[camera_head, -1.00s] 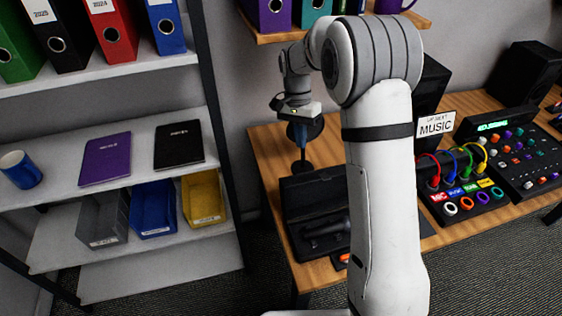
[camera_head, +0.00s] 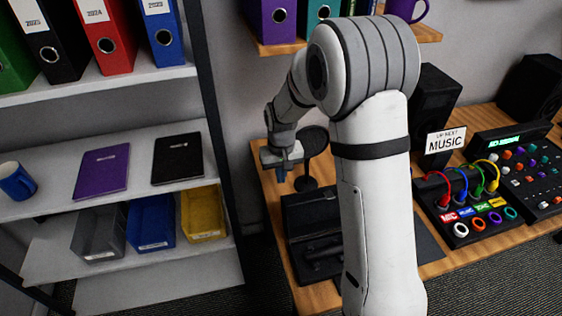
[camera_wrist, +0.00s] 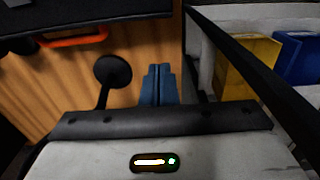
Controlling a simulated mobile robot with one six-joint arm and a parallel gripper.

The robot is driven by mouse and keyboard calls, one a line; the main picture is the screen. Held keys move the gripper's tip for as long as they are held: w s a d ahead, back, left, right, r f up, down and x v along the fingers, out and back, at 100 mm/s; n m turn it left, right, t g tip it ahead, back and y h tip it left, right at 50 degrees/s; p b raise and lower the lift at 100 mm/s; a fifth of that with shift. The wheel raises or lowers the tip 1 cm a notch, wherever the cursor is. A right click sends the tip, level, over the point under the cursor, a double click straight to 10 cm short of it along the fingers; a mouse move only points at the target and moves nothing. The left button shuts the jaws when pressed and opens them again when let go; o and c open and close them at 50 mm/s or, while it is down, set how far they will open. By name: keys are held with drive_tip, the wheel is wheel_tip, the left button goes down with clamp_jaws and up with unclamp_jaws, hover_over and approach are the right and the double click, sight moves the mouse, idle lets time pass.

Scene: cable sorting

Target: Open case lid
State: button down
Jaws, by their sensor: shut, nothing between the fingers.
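The black case (camera_head: 321,262) lies on the wooden table with its lid (camera_head: 308,210) standing open at the back. A dark microphone shape lies inside it, and my arm hides the case's right side. My gripper (camera_head: 284,177) is in the air, left of and above the lid, near the table's left edge, apart from the case. Its blue fingers (camera_wrist: 157,85) are shut with nothing between them. In the wrist view a dark case-like body (camera_wrist: 85,14) with an orange handle (camera_wrist: 72,41) shows at the top left.
A black round-topped stand (camera_head: 308,160) is close behind my gripper, also in the wrist view (camera_wrist: 112,72). A shelf unit (camera_head: 212,95) with bins stands to the left. A cable box (camera_head: 470,210) and a music sign (camera_head: 445,141) are at the right.

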drive_tip(key=s, duration=0.2)
drive_tip(key=s+p, duration=0.1)
drive_tip(key=shift+s+d+f, duration=0.25)
drive_tip(key=shift+s+d, duration=0.1)
drive_tip(key=shift+d, duration=0.05)
